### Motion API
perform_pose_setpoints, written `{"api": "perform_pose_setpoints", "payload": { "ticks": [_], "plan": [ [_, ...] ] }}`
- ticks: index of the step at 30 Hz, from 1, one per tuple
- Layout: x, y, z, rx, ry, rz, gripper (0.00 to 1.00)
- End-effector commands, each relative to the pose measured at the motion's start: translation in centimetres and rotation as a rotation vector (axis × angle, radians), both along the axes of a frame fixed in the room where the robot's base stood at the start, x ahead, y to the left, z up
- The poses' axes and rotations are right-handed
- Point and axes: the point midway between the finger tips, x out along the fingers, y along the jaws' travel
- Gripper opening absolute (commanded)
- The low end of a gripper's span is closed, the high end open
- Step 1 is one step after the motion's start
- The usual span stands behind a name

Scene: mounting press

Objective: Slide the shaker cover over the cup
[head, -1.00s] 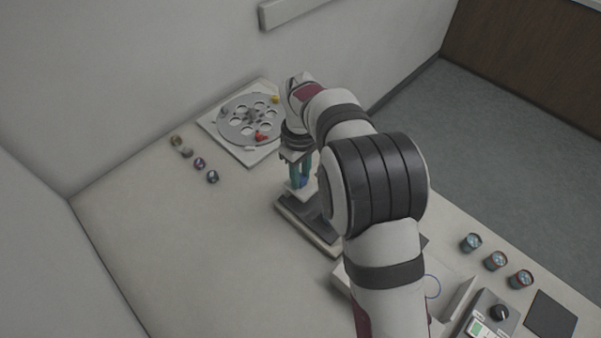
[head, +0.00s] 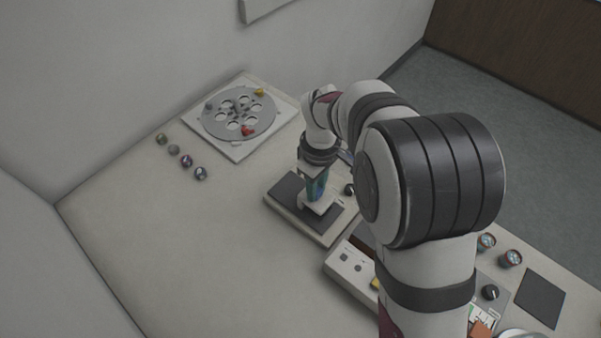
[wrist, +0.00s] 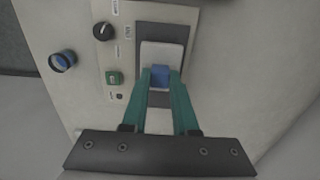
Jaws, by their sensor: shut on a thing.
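My gripper (head: 317,190) points down over the shaker, its teal fingers shut on the blue grip block (wrist: 160,77) of the shaker cover. The cover is a pale flat plate (wrist: 163,53); it also shows in the head view (head: 322,207). It lies over the dark top of the shaker (head: 288,189), towards the right part of that top. In the wrist view, the dark recess (wrist: 190,34) shows around the plate. No cup is plainly visible at the shaker; I cannot tell whether one is under the cover.
A black knob (wrist: 103,31) and green button (wrist: 115,77) sit beside the recess. A blue-topped jar (wrist: 62,60) stands farther left. A control box (head: 352,267) is in front, and a disc plate (head: 238,112) at the back.

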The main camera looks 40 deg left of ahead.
Motion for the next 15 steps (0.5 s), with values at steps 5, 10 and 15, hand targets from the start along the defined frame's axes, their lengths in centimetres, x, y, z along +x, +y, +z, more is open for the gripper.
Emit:
{"api": "perform_pose_setpoints", "payload": {
  "ticks": [5,10,15],
  "plan": [
    [0.03,-0.48,0.05,-0.001,-0.001,0.000,0.00],
    [0.01,-0.56,-0.01,-0.004,0.000,0.000,0.00],
    [-0.01,-0.50,-0.01,-0.003,0.000,0.000,0.57]
  ]
}}
